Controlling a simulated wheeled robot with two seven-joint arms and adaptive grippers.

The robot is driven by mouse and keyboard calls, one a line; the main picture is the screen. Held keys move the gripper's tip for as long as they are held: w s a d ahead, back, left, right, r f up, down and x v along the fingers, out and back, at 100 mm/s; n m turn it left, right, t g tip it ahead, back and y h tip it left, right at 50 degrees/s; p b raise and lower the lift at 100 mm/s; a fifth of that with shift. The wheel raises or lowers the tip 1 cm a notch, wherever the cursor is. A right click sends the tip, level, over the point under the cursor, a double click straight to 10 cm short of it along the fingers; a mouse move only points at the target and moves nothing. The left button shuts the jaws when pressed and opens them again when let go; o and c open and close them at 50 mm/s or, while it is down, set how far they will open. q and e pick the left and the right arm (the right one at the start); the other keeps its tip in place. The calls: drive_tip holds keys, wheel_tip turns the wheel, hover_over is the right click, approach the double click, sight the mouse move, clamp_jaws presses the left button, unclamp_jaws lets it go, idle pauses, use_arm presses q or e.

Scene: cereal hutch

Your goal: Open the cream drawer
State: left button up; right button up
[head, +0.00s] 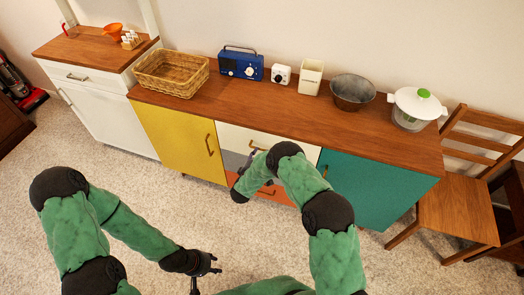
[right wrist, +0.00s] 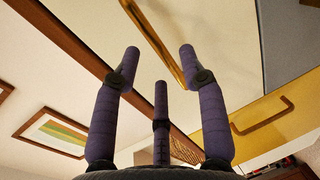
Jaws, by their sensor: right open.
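The cream drawer (head: 236,136) is the top one in the middle of the sideboard, and its front looks flush. My right arm covers part of it in the head view. Its brass handle (right wrist: 155,35) runs between the spread fingertips of my right gripper (right wrist: 160,62) in the right wrist view. The cream front (right wrist: 215,30) fills the area behind the fingers. The right gripper is open; I cannot tell whether a finger touches the handle. My left gripper (head: 206,266) is low over the carpet, away from the sideboard; its jaw state is unclear.
A yellow door (head: 176,140) is left of the drawer, a teal door (head: 370,185) right. Grey (head: 234,160) and orange (head: 285,195) drawers lie below. A basket (head: 172,73), radio (head: 241,63), bowl (head: 352,92) and pot (head: 416,108) stand on top. A chair (head: 465,205) stands at right.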

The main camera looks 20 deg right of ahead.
drive_tip(key=shift+b+x, duration=0.5)
drive_tip(key=shift+x, duration=1.75)
drive_tip(key=shift+s, duration=0.1)
clamp_jaws()
